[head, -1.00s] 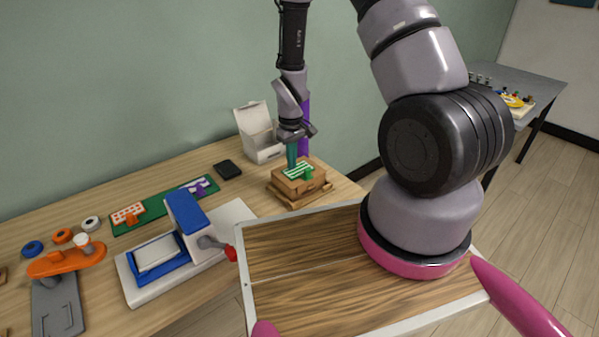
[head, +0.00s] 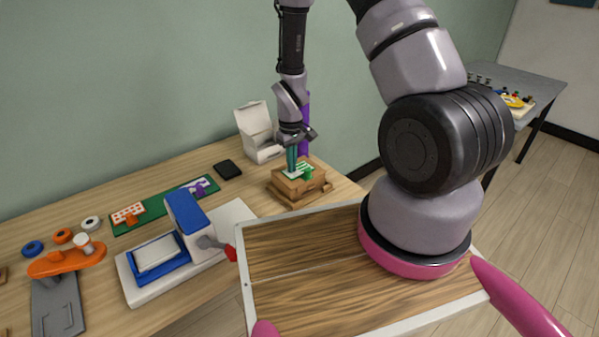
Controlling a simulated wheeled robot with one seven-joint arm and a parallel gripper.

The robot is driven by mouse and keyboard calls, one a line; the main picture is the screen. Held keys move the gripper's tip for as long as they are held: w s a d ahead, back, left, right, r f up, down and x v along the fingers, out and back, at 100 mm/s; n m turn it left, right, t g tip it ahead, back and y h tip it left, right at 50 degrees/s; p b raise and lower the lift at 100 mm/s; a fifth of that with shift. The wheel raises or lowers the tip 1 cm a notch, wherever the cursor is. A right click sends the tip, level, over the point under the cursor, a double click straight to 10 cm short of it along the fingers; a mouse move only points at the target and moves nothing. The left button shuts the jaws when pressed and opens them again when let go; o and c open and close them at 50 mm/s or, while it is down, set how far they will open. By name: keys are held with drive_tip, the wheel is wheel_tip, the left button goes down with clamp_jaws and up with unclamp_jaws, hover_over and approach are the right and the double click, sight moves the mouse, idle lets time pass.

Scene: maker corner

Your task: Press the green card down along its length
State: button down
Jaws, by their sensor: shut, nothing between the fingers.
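The green card (head: 304,167) with pale stripes lies on top of a small wooden block (head: 295,186) near the far right end of the workbench. A small green upright piece (head: 308,173) stands at the card's front right. My gripper (head: 291,172) points straight down with its teal fingers shut and empty. The fingertips are at the card's left part and cover some of it. I cannot tell whether they touch the card or hover just above it.
An open white box (head: 258,133) stands behind the block, and a dark flat item (head: 228,169) lies to its left. A blue and white press (head: 180,238) with a red-tipped handle, a green mat (head: 150,212) with cards, and an orange dispenser (head: 66,262) fill the bench's left.

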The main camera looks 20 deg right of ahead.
sight(303, 167)
idle(0.5)
drive_tip(key=shift+r, duration=2.45)
drive_tip(key=shift+d+r, duration=0.1)
drive_tip(key=w+d+r, duration=0.2)
drive_tip(key=d+r, duration=0.1)
drive_tip(key=d, duration=0.1)
drive_tip(key=shift+s+a+f, duration=0.1)
drive_tip(key=shift+f, duration=1.55)
drive_tip(key=shift+s+a+f, duration=0.1)
drive_tip(key=shift+f, duration=1.5)
drive_tip(key=shift+f, duration=0.9)
drive_tip(key=shift+r, duration=2.55)
